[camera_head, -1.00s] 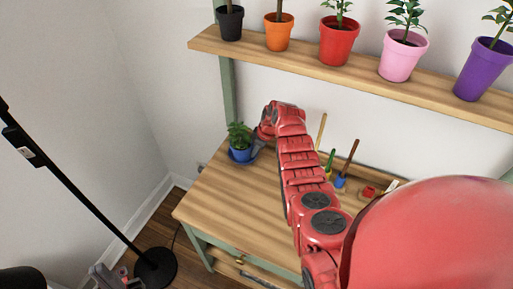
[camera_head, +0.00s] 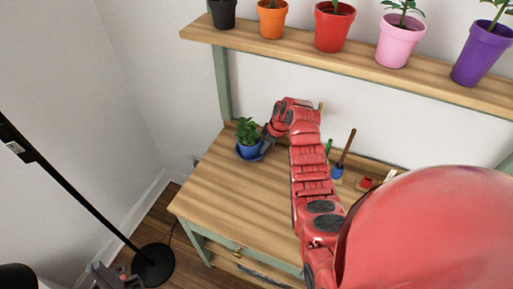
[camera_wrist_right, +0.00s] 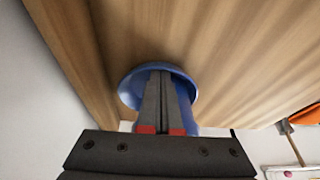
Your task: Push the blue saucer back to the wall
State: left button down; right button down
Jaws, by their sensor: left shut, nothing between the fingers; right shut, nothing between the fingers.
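The blue saucer (camera_head: 252,158) lies on the wooden tabletop near its back left corner, under a small blue pot (camera_head: 247,150) with a green plant. My right gripper (camera_head: 266,143) is shut and empty, low at the saucer's right side. In the right wrist view the shut fingers (camera_wrist_right: 161,82) overlap the saucer (camera_wrist_right: 131,93); I cannot tell whether they touch it. The fingers hide much of the saucer there. My left gripper (camera_head: 115,277) is shut and empty, low at the left, away from the table.
The wooden table (camera_head: 225,205) has bare room at its front. Brushes (camera_head: 345,152) and small items stand along its back. A shelf (camera_head: 300,52) with several potted plants hangs above. A black floor lamp (camera_head: 152,262) stands left of the table.

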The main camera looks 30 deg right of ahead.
jog(key=shift+s+d, duration=0.15)
jog(key=shift+s, duration=0.05)
jog(key=shift+r, duration=0.1)
jog(key=shift+w+r, duration=0.1)
jog(key=shift+r, duration=0.1)
notch_tip(320, 180, up, 3)
jog(key=shift+d+f+b, duration=0.1)
jog(key=shift+b, duration=1)
jog(key=s+a+p, duration=0.1)
jog(key=s, duration=0.1)
jog(key=s+a+r+p, duration=0.1)
jog(key=s, duration=0.2)
jog(key=s+a+p, duration=0.2)
jog(key=shift+s+r, duration=0.15)
jog(key=shift+s, duration=0.05)
jog(key=s+a, duration=0.1)
jog(key=s, duration=0.1)
jog(key=s+a+p, duration=0.1)
jog(key=s, duration=0.1)
jog(key=s+a, duration=0.1)
jog(key=s, duration=0.1)
jog(key=shift+a+r, duration=0.15)
jog(key=shift+a, duration=0.05)
jog(key=shift+s+a+p, duration=0.25)
jog(key=shift+s+p, duration=0.05)
jog(key=shift+s, duration=0.1)
